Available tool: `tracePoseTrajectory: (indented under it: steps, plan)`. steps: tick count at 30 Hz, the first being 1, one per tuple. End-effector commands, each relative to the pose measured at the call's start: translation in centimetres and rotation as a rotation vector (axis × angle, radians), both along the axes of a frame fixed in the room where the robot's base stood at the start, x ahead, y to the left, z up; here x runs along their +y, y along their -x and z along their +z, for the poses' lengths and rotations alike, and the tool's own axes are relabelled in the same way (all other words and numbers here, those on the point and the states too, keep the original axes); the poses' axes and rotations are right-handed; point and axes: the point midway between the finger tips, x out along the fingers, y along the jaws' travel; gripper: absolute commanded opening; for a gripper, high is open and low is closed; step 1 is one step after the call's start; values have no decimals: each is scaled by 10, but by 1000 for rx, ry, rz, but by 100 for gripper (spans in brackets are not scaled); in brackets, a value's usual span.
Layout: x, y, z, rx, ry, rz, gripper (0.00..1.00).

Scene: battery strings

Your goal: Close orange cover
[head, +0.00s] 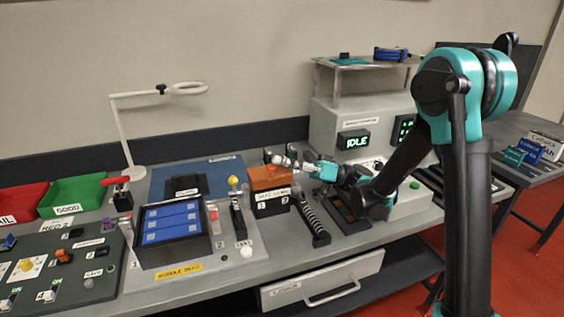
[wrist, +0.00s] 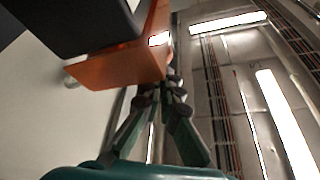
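The orange cover (head: 268,177) is on a small box with a white label, in the middle of the bench in the head view. It looks low over the box, but I cannot tell whether it is fully down. In the wrist view the orange cover (wrist: 120,66) fills the upper left, with a dark part beside it. My gripper (head: 294,163) is at the cover's right rear edge in the head view. In the wrist view my gripper (wrist: 168,84) has its fingertips together, close beside the cover's edge. Nothing shows between them, and contact is unclear.
A blue module tray (head: 150,258) and a yellow-knobbed lever (head: 235,190) stand left of the box. A black ribbed part (head: 312,220) lies at its right front.

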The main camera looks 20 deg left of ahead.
Motion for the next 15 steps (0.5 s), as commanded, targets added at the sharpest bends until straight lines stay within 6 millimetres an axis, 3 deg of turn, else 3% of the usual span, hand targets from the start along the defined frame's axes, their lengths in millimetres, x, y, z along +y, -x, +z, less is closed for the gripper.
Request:
tracePoseTrajectory:
  steps: [5,15]
  plan:
    - [-1,5,6,-5,8,8,0]
    - [0,2,61,-2,3,2,0]
